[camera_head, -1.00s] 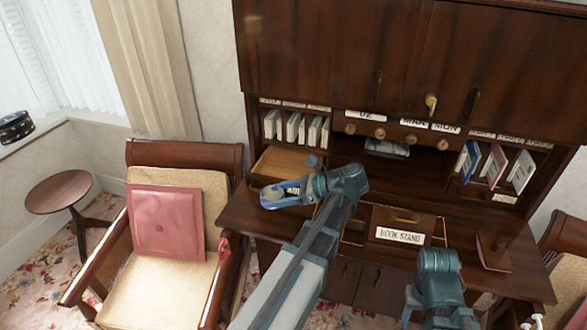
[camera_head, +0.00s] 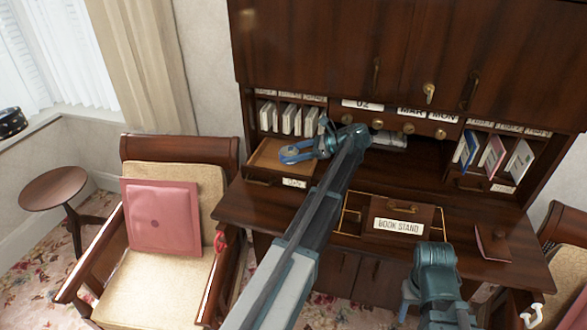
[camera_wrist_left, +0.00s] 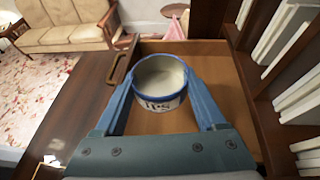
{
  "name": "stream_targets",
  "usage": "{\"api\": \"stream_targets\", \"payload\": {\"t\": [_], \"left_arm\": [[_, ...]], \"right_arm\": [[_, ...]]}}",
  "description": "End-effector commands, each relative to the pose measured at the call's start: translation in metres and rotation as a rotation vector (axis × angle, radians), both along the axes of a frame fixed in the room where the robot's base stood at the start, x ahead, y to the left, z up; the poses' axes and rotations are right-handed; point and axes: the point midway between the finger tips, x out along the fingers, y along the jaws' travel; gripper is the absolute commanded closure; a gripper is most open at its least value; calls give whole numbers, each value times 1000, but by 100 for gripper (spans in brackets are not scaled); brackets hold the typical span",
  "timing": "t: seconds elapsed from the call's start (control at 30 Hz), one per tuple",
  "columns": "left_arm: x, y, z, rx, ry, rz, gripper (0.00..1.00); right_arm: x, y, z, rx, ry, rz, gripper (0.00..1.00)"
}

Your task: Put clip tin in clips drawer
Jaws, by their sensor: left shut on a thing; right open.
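The clip tin (camera_wrist_left: 161,84) is a small round white tin with a blue rim and dark letters, of which "IPS" shows. My left gripper (camera_wrist_left: 160,95) is shut on it, with a blue finger on each side. In the left wrist view the tin is upright over an open, empty wooden drawer (camera_wrist_left: 215,75); I cannot tell whether it touches the bottom. In the head view the left gripper (camera_head: 300,153) is over this open drawer (camera_head: 268,154) at the desk's left, and the tin is mostly hidden. My right gripper (camera_head: 408,300) is low at the desk's front, partly hidden by its arm.
The desk (camera_head: 250,207) has a "BOOK STAND" box (camera_head: 398,220) at its middle front and a dark red notebook (camera_head: 492,242) at the right. White files (camera_head: 290,119) stand in slots above the drawer. An armchair (camera_head: 185,260) with a pink cushion stands left.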

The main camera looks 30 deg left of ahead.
Motion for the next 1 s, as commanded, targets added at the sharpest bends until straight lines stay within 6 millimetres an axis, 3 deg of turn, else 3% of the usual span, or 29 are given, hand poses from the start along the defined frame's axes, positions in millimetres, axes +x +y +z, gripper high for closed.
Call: {"api": "stream_targets", "payload": {"t": [0.07, 0.37, 0.73, 1.0], "left_arm": [[0, 0, -10, 0, 0, 0, 80], [0, 0, -12, 0, 0, 0, 80], [5, 1, -51, 0, 0, 0, 80], [7, 2, -49, 0, 0, 0, 80]], "right_arm": [[0, 0, -10, 0, 0, 0, 50], [0, 0, -12, 0, 0, 0, 50], [0, 0, -51, 0, 0, 0, 50], [0, 0, -49, 0, 0, 0, 50]]}}
